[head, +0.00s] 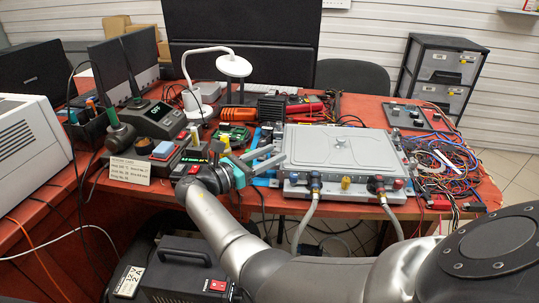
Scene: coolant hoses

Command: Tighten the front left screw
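A flat grey metal unit (335,150) with a raised lid lies on the red table. Its front edge carries a blue-and-red hose fitting (315,182), a yellow part (346,183) and a red-and-dark fitting (377,184). Grey hoses hang down from the two fittings. The screw at the front left is too small to make out. My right gripper (274,157) is at the unit's left side, near its front left corner. Its two grey fingers look apart, with nothing visible between them. I cannot tell whether it touches the unit. My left gripper is not in view.
Left of the gripper are a control box (165,155) with a note card (130,170) and a green-handled tool (115,125). A white lamp (234,66) stands behind. Tangled cables (455,165) lie at the right. A black box (180,272) sits below the table's front edge.

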